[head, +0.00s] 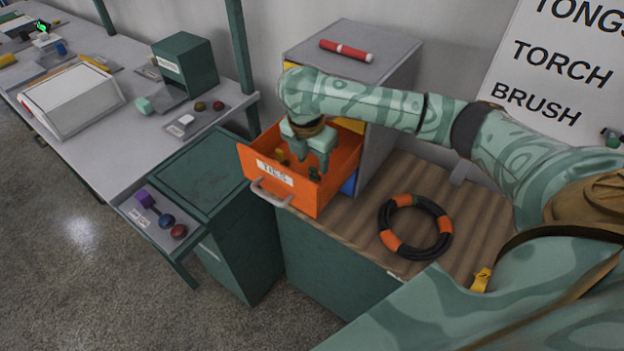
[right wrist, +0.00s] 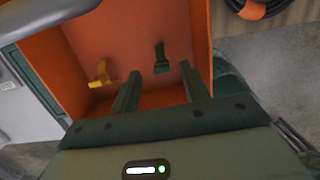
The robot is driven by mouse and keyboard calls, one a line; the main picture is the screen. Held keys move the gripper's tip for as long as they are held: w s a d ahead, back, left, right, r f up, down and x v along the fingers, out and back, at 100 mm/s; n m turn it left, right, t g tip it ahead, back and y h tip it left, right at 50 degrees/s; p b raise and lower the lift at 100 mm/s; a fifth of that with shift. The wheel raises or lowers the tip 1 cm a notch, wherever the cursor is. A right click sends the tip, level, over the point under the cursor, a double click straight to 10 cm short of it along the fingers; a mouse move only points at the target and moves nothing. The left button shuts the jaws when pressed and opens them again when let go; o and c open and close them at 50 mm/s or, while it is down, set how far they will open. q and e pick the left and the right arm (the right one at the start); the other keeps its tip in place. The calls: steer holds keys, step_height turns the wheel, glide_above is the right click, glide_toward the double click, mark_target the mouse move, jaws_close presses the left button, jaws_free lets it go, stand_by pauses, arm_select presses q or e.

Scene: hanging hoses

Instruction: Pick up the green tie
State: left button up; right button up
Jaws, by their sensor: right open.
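The green tie (right wrist: 161,60) lies inside the open orange drawer (head: 327,191), and in the head view it shows as a small dark green piece (head: 314,174) near the drawer's front. A yellow tie (right wrist: 101,75) lies to its left in the right wrist view and also shows in the head view (head: 281,157). My right gripper (head: 309,158) is open and points down at the drawer. In the right wrist view its two fingers (right wrist: 159,69) are apart, with the green tie seen between and beyond their tips. Nothing is between the fingers. My left gripper is out of view.
The drawer comes out of a grey cabinet (head: 390,62) with a red torch-like cylinder (head: 346,50) on top. A black and orange ring (head: 416,227) lies on the wooden top at right. A cluttered grey bench (head: 130,130) stands at left with a dark green box (head: 186,64).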

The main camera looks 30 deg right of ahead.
mark_target(313, 168)
steer(key=f, duration=0.1)
steer(key=f+b, duration=0.1)
steer(key=f, duration=0.1)
steer(key=f+b, duration=0.1)
steer(key=f, duration=0.1)
steer(key=shift+d+f, duration=0.2)
steer(key=shift+d, duration=0.05)
steer(key=shift+f, duration=0.15)
steer(key=shift+d, duration=0.1)
steer(key=shift+c, duration=0.3)
jaws_close()
step_height(313, 168, up, 10)
steer(key=p, duration=0.4)
steer(key=shift+r, duration=0.2)
steer(key=c, duration=0.7)
jaws_free()
jaws_close()
